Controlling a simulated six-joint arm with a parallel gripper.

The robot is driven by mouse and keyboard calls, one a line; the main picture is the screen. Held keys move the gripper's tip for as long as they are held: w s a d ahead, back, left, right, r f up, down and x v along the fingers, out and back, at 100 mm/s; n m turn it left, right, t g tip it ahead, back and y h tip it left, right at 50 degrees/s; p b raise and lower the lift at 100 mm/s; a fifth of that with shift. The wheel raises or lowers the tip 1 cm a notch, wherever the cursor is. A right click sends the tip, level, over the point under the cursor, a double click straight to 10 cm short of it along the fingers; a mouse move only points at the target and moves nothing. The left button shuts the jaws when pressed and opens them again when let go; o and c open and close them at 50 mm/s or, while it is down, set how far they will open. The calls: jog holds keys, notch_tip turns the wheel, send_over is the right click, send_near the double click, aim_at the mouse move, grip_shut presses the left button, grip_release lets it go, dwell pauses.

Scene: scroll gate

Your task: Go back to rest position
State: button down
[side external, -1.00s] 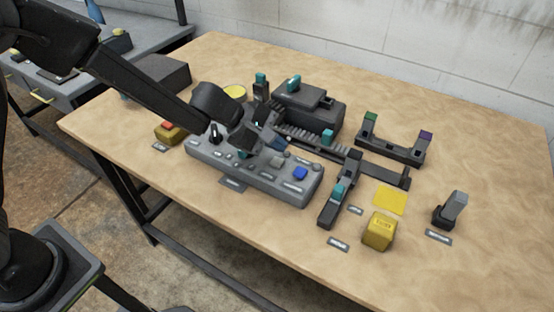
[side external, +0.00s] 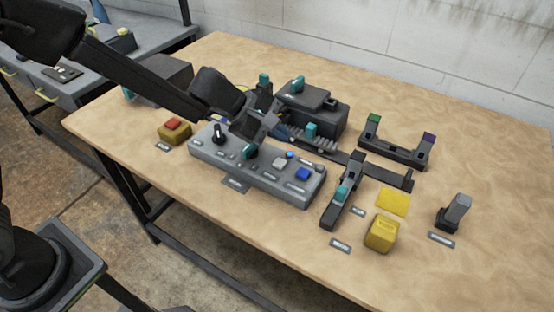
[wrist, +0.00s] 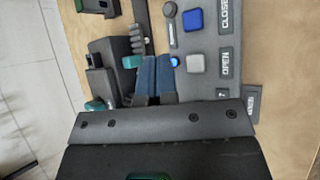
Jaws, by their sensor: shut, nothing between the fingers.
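My gripper (side external: 284,134) is shut and empty. It hangs above the back edge of the grey control panel (side external: 225,160), by the toothed rack. In the wrist view its two blue fingers (wrist: 154,78) lie together beside the panel. The panel carries a white-grey button (side external: 280,162), a blue button (side external: 303,174), a black knob (side external: 218,133) and a small lit blue light (side external: 290,154). In the wrist view the white-grey button (wrist: 195,63) is by the OPEN label and the blue button (wrist: 193,20) by the CLOSE label.
Behind the panel stand a dark housing (side external: 315,110) and a rack with a teal block (side external: 311,130). A red-topped yellow box (side external: 174,130) is left. A lever (side external: 342,192), yellow block (side external: 382,233), yellow pad (side external: 393,202) and dark bracket (side external: 396,148) are right. The front table is clear.

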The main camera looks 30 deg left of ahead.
jog(key=s+a+r+m, duration=0.3)
jog(key=s+r+m, duration=0.3)
jog(key=r, duration=0.4)
jog(key=s+a+r+m+y, duration=0.1)
jog(key=s+a+m+y, duration=0.2)
jog(key=s+a+m, duration=0.2)
jog(key=s+a+r+m+y, duration=0.1)
jog(key=s+a+m+y, duration=0.3)
jog(key=s+a, duration=0.6)
jog(key=s+m, duration=0.1)
jog(key=s, duration=0.4)
jog(key=shift+s+a, duration=0.15)
jog(key=shift+a, duration=0.25)
jog(key=shift+r, duration=0.1)
dwell(1.9)
